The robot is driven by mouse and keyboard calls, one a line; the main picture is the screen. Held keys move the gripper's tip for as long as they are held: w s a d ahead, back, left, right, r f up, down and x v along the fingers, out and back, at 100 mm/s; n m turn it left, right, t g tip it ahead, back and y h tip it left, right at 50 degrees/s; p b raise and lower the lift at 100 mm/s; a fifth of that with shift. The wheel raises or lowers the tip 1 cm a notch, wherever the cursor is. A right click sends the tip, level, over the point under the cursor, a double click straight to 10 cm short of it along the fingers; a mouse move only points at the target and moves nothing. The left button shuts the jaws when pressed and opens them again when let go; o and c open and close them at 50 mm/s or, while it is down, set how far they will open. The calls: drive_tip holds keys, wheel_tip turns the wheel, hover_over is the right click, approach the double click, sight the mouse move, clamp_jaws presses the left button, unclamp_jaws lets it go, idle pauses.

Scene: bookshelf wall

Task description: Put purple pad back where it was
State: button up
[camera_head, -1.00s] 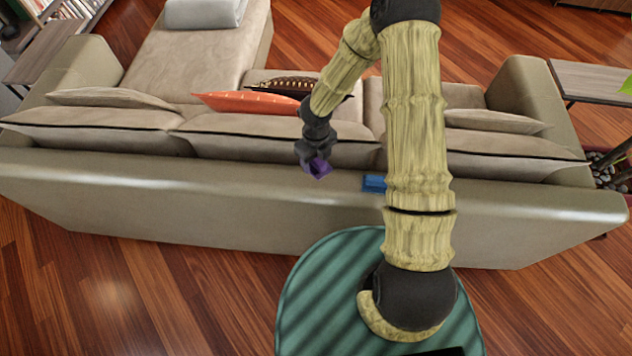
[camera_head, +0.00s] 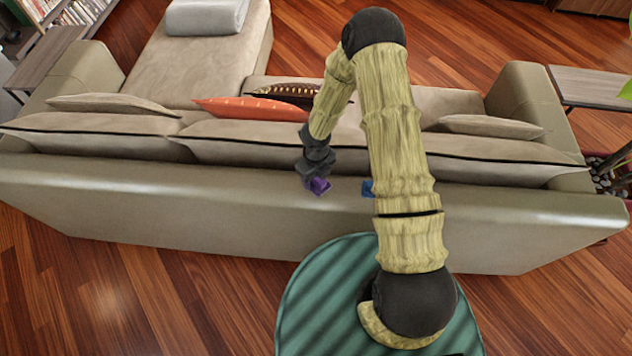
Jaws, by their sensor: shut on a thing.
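The purple pad (camera_head: 319,187) is a small dark purple block just below my gripper (camera_head: 313,180), near the top of the sofa's back. My gripper is shut on the pad. The fingers are small and partly hidden by the pad and the wrist. I cannot tell whether the pad touches the sofa back (camera_head: 200,200) or hangs just above it. A blue block (camera_head: 367,188) sits on the sofa back to the right of the pad, partly hidden behind my arm.
Cushions line the sofa, including an orange one (camera_head: 250,107) and a dark patterned one (camera_head: 285,92). The sofa back's top is clear left of the pad.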

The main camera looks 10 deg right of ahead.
sight(316, 183)
drive_tip(key=shift+f, duration=1.75)
drive_tip(key=o, duration=0.9)
wheel_tip(316, 183, up, 12)
drive_tip(key=shift+r+p, duration=0.1)
drive_tip(key=shift+p, duration=0.2)
